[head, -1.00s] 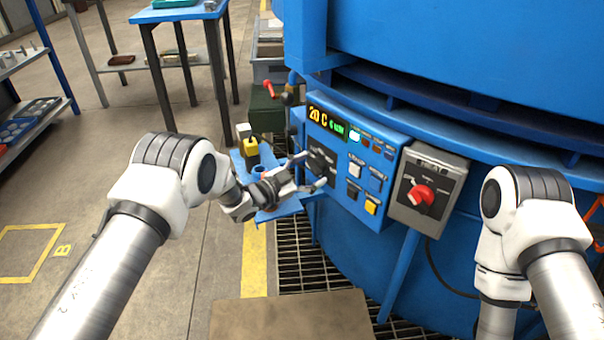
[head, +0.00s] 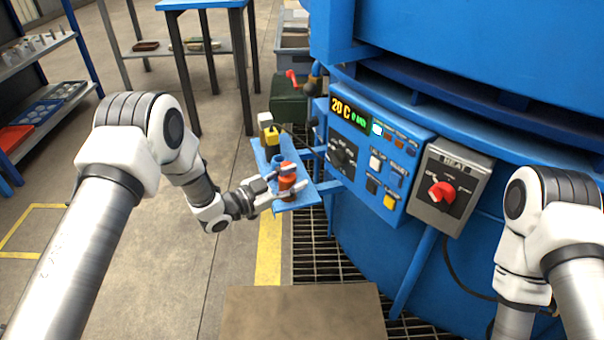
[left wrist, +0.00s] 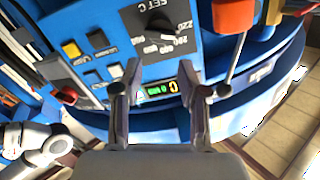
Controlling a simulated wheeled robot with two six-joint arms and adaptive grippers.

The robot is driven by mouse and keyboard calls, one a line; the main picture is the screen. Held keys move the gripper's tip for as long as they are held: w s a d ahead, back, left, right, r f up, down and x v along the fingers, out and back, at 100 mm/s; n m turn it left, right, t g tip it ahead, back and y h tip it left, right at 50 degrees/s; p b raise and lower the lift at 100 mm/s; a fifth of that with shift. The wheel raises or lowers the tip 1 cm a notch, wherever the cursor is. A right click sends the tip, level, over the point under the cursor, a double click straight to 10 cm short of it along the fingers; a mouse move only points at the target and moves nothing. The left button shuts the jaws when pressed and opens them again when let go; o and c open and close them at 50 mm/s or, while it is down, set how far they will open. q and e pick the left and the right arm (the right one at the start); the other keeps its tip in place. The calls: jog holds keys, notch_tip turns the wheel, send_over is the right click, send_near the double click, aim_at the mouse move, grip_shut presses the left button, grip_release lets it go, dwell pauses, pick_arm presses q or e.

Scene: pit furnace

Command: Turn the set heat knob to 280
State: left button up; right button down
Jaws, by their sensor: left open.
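The set heat knob (head: 343,155) is a black dial on the blue control panel (head: 362,185), below the display reading 20 C. In the left wrist view the black knob (left wrist: 155,22) shows near the top, turned in the picture, with "SET C", 220 and 280 printed around it. I cannot tell its exact setting. My left gripper (head: 277,190) is open and empty, left of the panel and apart from the knob. Its two fingers (left wrist: 161,82) show in the left wrist view, below the knob in the picture. My right gripper is out of the head view.
A small blue shelf (head: 268,158) left of the panel carries an orange-red item (head: 290,182) and a yellow one (head: 271,135), close to my left gripper. A grey heat box with a red knob (head: 441,192) is at the panel's right. A blue-topped table (head: 200,4) stands behind.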

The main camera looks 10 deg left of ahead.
aim_at(330, 161)
pick_arm(q)
jog(key=w+d+n+b, duration=0.2)
jog(key=n, duration=0.3)
jog(key=w+d+n+b, duration=0.3)
jog(key=n, duration=0.3)
jog(key=w+d+n+b, duration=0.2)
jog(key=n+b, duration=0.1)
jog(key=n, duration=0.3)
jog(key=shift+w+d, duration=0.25)
jog(key=shift+d, duration=0.05)
grip_shut()
jog(key=shift+r, duration=0.1)
